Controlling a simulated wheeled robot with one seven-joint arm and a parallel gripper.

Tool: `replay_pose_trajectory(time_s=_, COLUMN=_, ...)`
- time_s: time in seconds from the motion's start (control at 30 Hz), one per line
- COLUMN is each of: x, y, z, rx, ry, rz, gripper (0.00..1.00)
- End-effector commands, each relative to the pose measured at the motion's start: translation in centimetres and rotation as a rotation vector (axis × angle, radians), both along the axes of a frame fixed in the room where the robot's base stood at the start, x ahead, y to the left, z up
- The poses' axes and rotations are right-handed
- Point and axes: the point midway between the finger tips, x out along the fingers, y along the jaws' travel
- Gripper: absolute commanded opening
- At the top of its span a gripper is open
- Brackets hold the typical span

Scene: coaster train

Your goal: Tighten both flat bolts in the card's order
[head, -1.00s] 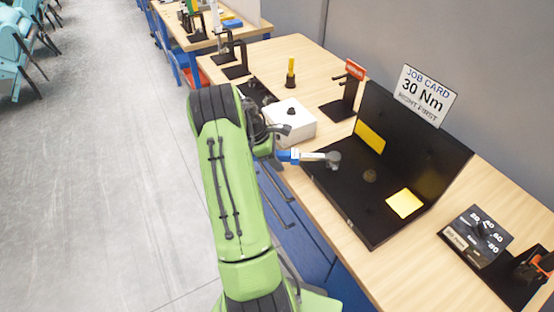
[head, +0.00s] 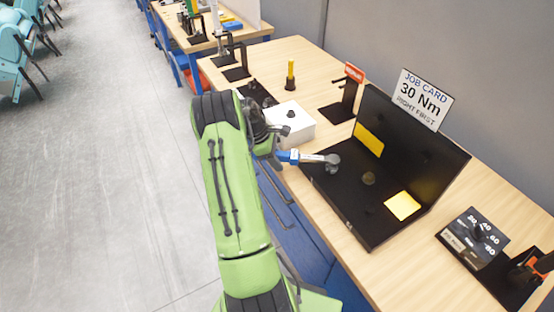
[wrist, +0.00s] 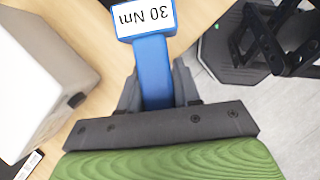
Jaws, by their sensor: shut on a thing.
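My gripper (head: 280,153) is shut on a torque wrench with a blue handle (head: 291,156). In the wrist view the handle (wrist: 153,70) runs between the fingers (wrist: 155,98), and its end label reads 30 Nm. The wrench's grey head (head: 332,161) is over the left part of the black angled fixture (head: 345,196); I cannot tell whether it touches a bolt. One flat bolt (head: 368,178) shows on the fixture floor, right of the head. No other bolt is clear; the head may hide one. The job card (head: 422,99) reads 30 Nm, right first.
Yellow patches mark the fixture's back wall (head: 369,139) and floor (head: 402,206). A white box with a black knob (head: 291,119) stands close behind my gripper. A black stand with a red sign (head: 350,95) is beyond. A dial box (head: 472,238) sits at the right.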

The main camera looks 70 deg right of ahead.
Motion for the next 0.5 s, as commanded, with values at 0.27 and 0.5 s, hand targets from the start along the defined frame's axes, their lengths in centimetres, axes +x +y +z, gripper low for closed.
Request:
replay_pose_trajectory(time_s=0.27, x=0.01, y=-0.08, z=0.05, rx=-0.003, ry=-0.001, rz=-0.003, gripper=0.0)
replay_pose_trajectory(time_s=0.5, x=0.07, y=-0.47, z=0.11, rx=-0.003, ry=-0.001, rz=-0.025, gripper=0.0)
